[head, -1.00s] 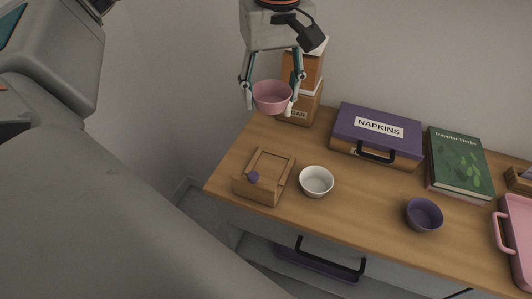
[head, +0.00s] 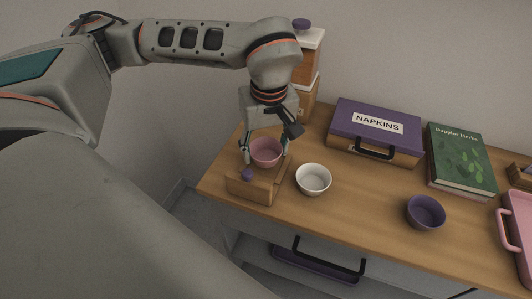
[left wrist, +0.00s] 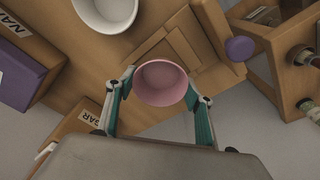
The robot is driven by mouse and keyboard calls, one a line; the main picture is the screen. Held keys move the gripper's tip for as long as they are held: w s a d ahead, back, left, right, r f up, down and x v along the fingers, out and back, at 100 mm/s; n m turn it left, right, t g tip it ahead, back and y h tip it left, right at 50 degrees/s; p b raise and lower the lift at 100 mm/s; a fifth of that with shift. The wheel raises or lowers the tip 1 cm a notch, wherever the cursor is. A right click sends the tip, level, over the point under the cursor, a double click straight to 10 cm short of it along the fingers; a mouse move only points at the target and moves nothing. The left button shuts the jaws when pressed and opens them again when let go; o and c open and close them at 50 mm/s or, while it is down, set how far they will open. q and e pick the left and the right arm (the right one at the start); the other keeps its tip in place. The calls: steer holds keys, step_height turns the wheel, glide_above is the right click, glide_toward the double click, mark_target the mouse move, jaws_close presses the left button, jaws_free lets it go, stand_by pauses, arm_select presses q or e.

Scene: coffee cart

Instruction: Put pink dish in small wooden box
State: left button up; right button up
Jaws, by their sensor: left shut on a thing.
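The pink dish (head: 266,152) is held between the fingers of my left gripper (head: 265,153), directly over the small wooden box (head: 255,188). It also shows in the left wrist view (left wrist: 162,83), with one finger of the left gripper (left wrist: 160,95) on each side. The box has a purple knob (head: 247,174) at its front. The dish and gripper hide most of the box's top in the head view. Whether the dish touches the box I cannot tell. In the left wrist view the box (left wrist: 185,50) shows beyond the dish. My right gripper is not in view.
A white bowl (head: 313,179) stands close to the right of the box. A purple bowl (head: 425,212), a napkins case (head: 372,131), a green book (head: 460,160) and a pink tray (head: 517,228) are farther right. Stacked wooden boxes (head: 309,75) stand behind the gripper.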

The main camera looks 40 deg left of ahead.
arm_select(q)
steer(key=shift+f, duration=1.1)
steer(key=o, duration=1.1)
steer(key=shift+r, duration=0.1)
steer(key=r, duration=0.4)
steer(key=r+p, duration=0.1)
steer(key=r, duration=0.3)
steer(key=s+d+r, duration=0.1)
steer(key=r, duration=0.3)
steer(key=shift+r, duration=0.1)
steer(key=shift+d, duration=0.1)
